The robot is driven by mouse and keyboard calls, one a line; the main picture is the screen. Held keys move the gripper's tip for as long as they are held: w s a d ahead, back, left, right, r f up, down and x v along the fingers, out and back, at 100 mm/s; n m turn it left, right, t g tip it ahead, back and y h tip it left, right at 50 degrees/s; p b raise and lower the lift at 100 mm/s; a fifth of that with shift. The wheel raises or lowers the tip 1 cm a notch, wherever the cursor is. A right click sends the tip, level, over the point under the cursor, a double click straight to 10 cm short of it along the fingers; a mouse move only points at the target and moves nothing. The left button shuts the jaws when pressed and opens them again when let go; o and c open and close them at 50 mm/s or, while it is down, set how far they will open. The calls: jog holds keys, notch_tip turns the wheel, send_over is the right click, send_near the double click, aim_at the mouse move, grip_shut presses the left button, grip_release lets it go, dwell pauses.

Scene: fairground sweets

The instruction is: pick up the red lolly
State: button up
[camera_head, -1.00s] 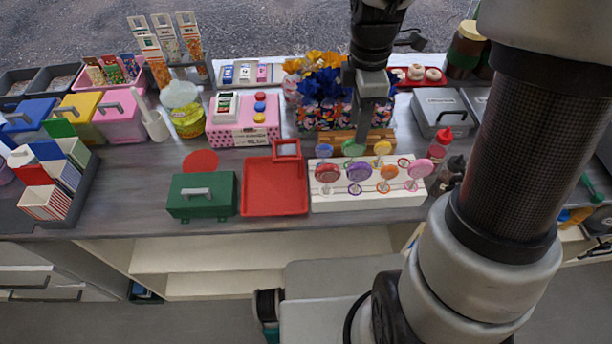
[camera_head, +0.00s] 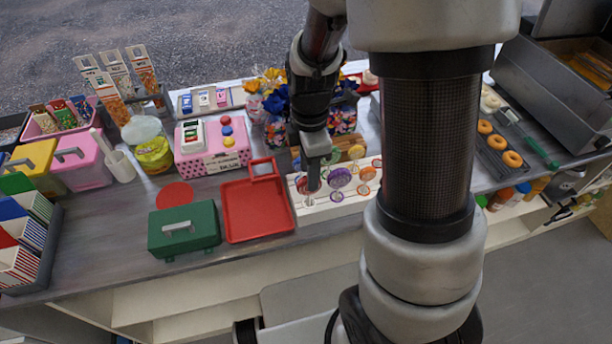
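A white lolly stand (camera_head: 345,207) holds several round lollies on sticks. The purple lolly (camera_head: 340,178) is in its front row, with the orange lolly (camera_head: 367,173) to its right. The yellow lolly (camera_head: 356,152) stands in the back row. My gripper (camera_head: 313,176) points down over the left end of the stand, left of the purple lolly. It covers the front-left place, and I cannot make out the red lolly clearly there. The fingertips are small and dark, so I cannot tell whether they are open, shut or touching a lolly.
A red tray (camera_head: 258,226) lies left of the stand, with a green box (camera_head: 184,230) beside it. A tray of doughnuts (camera_head: 498,142) is at the right. Bare counter shows along the front left.

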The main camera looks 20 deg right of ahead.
aim_at(307, 191)
jog(key=f, duration=0.7)
jog(key=shift+a+f, duration=0.25)
jog(key=shift+f, duration=0.1)
grip_shut()
